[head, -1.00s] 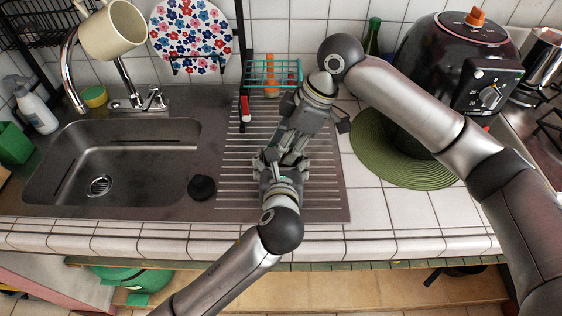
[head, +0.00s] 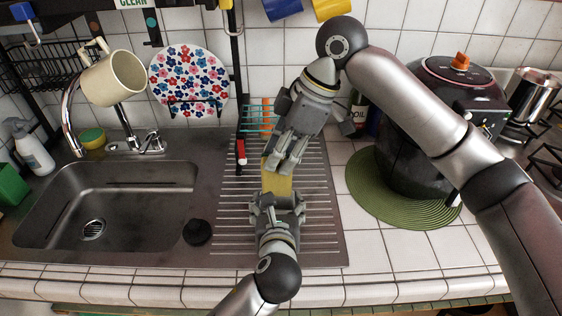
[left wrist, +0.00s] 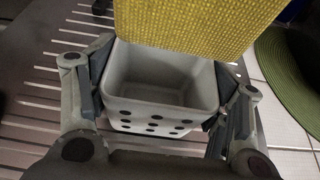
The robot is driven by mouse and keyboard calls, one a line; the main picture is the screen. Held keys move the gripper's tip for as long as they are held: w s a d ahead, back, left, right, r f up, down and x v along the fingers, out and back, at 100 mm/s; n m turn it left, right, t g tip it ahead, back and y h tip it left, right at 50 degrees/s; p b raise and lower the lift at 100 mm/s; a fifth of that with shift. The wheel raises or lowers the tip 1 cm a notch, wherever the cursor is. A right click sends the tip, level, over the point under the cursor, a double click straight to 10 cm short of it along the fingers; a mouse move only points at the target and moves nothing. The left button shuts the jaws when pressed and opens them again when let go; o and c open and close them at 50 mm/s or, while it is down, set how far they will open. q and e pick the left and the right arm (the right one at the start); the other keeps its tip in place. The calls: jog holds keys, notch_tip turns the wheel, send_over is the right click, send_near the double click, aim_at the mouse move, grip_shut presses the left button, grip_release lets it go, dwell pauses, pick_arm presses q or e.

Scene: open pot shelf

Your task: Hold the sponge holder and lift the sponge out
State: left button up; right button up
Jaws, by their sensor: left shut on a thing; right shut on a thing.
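The yellow sponge (head: 277,184) is in my right gripper (head: 287,160), which is shut on it from above. In the left wrist view the sponge (left wrist: 205,22) shows as a textured yellow slab over the far rim of the sponge holder. The light grey sponge holder (left wrist: 160,122) has dark round holes, and its visible inside is empty. My left gripper (head: 277,203) is shut on the holder, with a finger on each side of it in the left wrist view (left wrist: 158,100). In the head view the holder is mostly hidden by my left gripper.
The ribbed drainboard (head: 235,232) lies under both grippers. A sink (head: 120,205) with a black stopper (head: 197,232) is at left. A teal rack (head: 257,112) stands behind. A dark appliance (head: 415,165) and green round mat (head: 365,195) are at right.

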pick_arm(q)
jog(key=o, duration=1.1)
